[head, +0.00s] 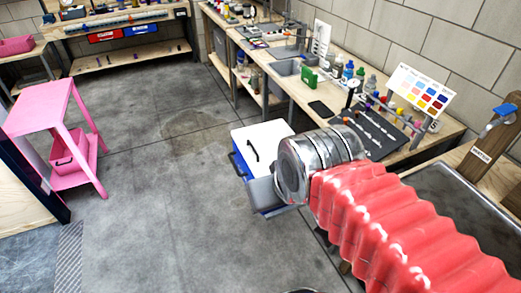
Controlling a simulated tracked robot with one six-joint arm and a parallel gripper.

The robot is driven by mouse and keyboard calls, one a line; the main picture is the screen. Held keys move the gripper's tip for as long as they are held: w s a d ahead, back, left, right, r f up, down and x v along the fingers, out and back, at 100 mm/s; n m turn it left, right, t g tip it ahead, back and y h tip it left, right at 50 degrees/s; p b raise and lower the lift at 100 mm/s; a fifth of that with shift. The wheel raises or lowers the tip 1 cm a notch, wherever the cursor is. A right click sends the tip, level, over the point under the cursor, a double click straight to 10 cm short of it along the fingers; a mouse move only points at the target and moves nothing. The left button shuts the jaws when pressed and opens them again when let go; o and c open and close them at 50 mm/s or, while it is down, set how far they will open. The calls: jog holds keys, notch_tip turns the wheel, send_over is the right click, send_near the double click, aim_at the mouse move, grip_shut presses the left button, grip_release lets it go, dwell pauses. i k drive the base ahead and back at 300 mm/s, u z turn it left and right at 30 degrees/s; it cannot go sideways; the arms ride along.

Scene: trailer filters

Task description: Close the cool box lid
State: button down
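The cool box (268,208) is blue and stands on the concrete floor in the middle of the head view, beside the workbench. Its white lid (268,136) faces up towards the camera and has a black handle. How far the lid is open or shut is not clear from this view. My arm reaches in from the lower right, and its metal wrist hides the right part of the box. My gripper (262,192) shows as a grey part in front of the box. Its fingertips cannot be made out, nor whether it touches the box.
A long workbench (335,105) with bottles, a green box and a colour chart runs along the right wall. A pink table (42,108) with a pink bin stands at left. The concrete floor (165,190) between them is clear.

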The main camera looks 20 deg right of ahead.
aim_at(258, 144)
jog(key=k, duration=0.6)
jog(key=z, duration=0.25)
jog(key=i, duration=1.65)
jog(key=u, duration=0.65)
jog(key=i, duration=0.45)
jog(key=u, duration=0.25)
